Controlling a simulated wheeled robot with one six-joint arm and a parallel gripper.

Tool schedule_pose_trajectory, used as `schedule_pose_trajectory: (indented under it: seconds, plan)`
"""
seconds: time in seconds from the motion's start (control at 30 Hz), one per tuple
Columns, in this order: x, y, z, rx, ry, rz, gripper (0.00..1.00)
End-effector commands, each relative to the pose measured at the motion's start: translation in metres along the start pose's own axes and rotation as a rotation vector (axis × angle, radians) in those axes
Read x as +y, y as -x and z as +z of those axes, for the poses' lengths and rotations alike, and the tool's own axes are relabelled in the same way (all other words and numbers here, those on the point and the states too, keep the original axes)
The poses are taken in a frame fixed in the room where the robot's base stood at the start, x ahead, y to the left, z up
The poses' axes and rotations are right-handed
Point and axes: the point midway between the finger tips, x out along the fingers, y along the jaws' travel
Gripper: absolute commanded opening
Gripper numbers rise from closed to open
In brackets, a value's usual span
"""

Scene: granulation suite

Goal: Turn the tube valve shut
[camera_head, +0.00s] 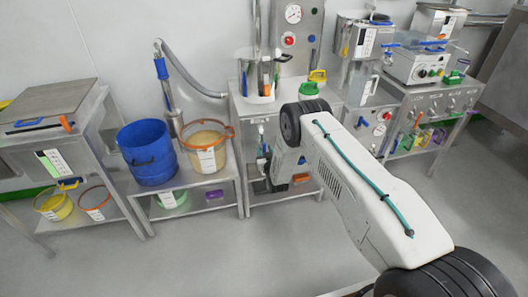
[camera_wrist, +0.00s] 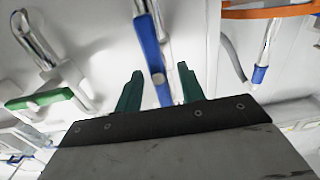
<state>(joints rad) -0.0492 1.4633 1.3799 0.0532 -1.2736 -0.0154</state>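My gripper (camera_wrist: 160,72) shows in the wrist view with two green fingers apart, so it is open. A blue lever handle (camera_wrist: 149,45), joined to a metal fitting at the top, runs down between the fingers in the picture. Gaps show on both sides of it, and its depth relative to the fingertips is unclear. A green-handled lever (camera_wrist: 38,99) is at the left and an orange handle (camera_wrist: 268,11) at the upper right. Which handle is the tube valve is not marked. In the head view my arm hides most of the area around the gripper.
A steel bench (camera_head: 238,107) with containers stands behind my arm. A blue drum (camera_head: 147,152) and an orange-rimmed bucket (camera_head: 206,140) stand on a low shelf to the left. A hose (camera_head: 190,78) curves along the wall. The floor (camera_head: 190,262) at lower left is clear.

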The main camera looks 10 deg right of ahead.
Motion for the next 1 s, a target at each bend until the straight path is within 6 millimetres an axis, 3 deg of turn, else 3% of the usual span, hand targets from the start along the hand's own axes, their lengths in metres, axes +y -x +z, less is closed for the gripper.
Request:
schedule_pose_trajectory:
  seconds: [0.27, 0.4, 0.43, 0.77, 1.0]
  plan:
    - [-0.0013, -0.0021, 0.0004, -0.001, 0.000, -0.001, 0.39]
    - [-0.0015, -0.0020, 0.0004, -0.001, 0.000, -0.002, 0.03]
    - [-0.0015, -0.0020, 0.0004, -0.001, 0.000, -0.002, 0.00]
    - [-0.0013, -0.0019, 0.0003, -0.001, -0.027, -0.002, 0.00]
    - [0.0000, -0.0019, 0.0005, -0.001, -0.145, -0.002, 0.00]
